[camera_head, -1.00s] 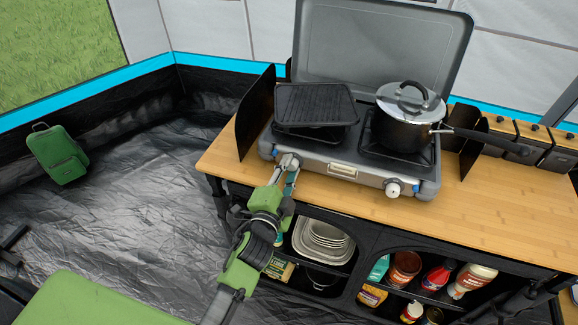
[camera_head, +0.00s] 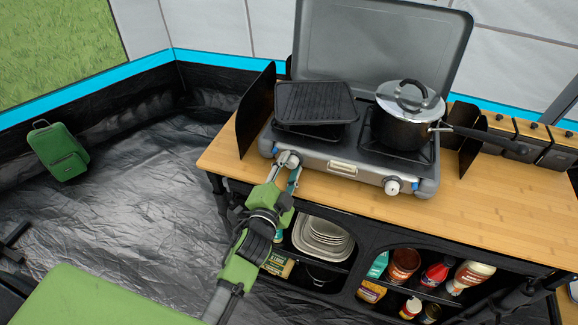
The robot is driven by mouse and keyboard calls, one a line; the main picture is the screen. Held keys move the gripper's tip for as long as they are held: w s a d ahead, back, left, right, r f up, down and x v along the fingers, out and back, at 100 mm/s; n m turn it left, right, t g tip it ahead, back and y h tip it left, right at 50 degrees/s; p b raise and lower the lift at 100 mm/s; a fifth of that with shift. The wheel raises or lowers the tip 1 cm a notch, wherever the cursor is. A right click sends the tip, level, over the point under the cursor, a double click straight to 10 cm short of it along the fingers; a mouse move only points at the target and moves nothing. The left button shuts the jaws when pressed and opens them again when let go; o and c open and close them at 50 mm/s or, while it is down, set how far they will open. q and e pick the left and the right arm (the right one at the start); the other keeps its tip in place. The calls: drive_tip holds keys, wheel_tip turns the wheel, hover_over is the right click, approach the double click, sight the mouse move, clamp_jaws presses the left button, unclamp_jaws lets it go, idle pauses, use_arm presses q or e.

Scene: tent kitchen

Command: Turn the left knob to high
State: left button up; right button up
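The grey camping stove (camera_head: 341,168) stands on the wooden counter with its lid up. Its left knob (camera_head: 291,158) is at the left of the front panel, largely covered by my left gripper (camera_head: 288,167). The fingertips are at the knob, one on its left and one lower right. Whether they are closed on it cannot be made out, and the knob's setting is hidden. The white right knob (camera_head: 393,186) shows clear at the right of the panel. My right gripper is not in view.
A black griddle (camera_head: 315,102) lies on the left burner and a lidded pot (camera_head: 405,121) on the right one, its handle pointing right. Wind shields flank the stove. Shelves below hold plates (camera_head: 323,236) and bottles.

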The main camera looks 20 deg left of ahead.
use_arm(q)
drive_tip(key=s+r, duration=0.1)
drive_tip(key=s, duration=1.1)
idle(0.5)
drive_tip(key=s+d+f+n+g+h, duration=0.15)
drive_tip(key=s+f+g, duration=0.35)
drive_tip(key=f, duration=1.3)
drive_tip(key=s+d+f+n+g, duration=0.2)
drive_tip(key=s+f, duration=0.5)
drive_tip(key=f, duration=1.1)
drive_tip(key=s+a+f+n+g, duration=0.1)
drive_tip(key=s+a+f+g, duration=0.2)
drive_tip(key=s, duration=0.6)
drive_tip(key=s+a+f+n+g+y, duration=0.1)
drive_tip(key=s+a+f+n+g, duration=0.1)
drive_tip(key=s+f, duration=0.6)
drive_tip(key=s+a+f+n+g, duration=0.2)
drive_tip(key=s+a+f+g, duration=0.2)
drive_tip(key=s, duration=0.5)
wheel_tip(320, 180, down, 2)
drive_tip(key=shift+s+a+f, duration=0.1)
drive_tip(key=shift+s+a, duration=0.25)
drive_tip(key=shift+s, duration=0.05)
